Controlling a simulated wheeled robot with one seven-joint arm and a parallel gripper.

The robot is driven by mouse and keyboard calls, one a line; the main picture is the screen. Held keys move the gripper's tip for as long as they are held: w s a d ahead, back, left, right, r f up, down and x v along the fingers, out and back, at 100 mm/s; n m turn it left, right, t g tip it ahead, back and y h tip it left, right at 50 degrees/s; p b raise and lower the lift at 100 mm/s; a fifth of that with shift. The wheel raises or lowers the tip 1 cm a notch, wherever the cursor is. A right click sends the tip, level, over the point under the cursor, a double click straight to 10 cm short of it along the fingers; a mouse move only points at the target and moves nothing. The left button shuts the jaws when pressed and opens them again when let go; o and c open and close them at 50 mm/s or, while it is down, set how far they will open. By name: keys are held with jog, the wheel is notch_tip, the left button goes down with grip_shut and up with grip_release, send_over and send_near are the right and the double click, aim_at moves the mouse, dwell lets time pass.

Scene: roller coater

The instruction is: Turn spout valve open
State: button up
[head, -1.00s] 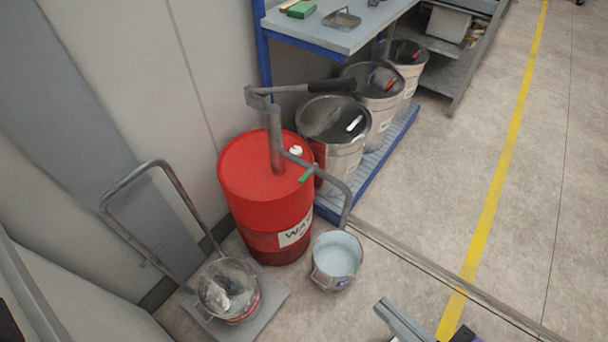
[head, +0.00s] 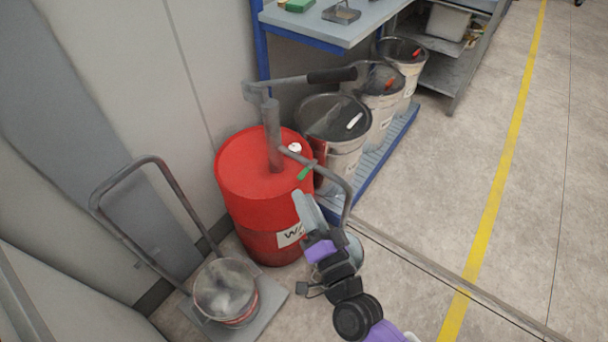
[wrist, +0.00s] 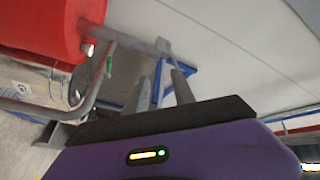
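The spout valve has a small green handle (head: 307,171) on the grey spout pipe (head: 335,178) of the pump, above the front right of the red drum (head: 240,180). In the wrist view the green handle (wrist: 109,66) is left of my fingers, beside the pipe. My gripper (head: 303,203) is just below the handle in the head view, apart from it. In the wrist view my gripper (wrist: 163,80) shows two grey fingers spread apart with nothing held.
The pump lever (head: 300,80) with a black grip sticks out above the drum. Lidded bins (head: 345,150) stand on a blue rack at the right. A trolley (head: 260,312) carrying a clear-topped can (head: 225,290) stands front left. The floor to the right is clear.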

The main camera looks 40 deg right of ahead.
jog(key=w+d+f+m+h, duration=0.2)
jog(key=w+d+f+m, duration=0.1)
jog(key=w+m, duration=0.25)
jog(key=m+g+h, duration=0.2)
jog(key=m+g, duration=0.1)
jog(key=m, duration=0.2)
send_near(304, 172)
jog(key=x, duration=0.2)
jog(key=shift+y, duration=0.3)
jog(key=b+x, duration=0.1)
jog(key=x, duration=0.7)
jog(key=shift+d+f, duration=0.1)
jog(key=shift+f, duration=0.05)
grip_shut()
jog(key=shift+s+n, duration=0.1)
jog(key=shift+n, duration=0.15)
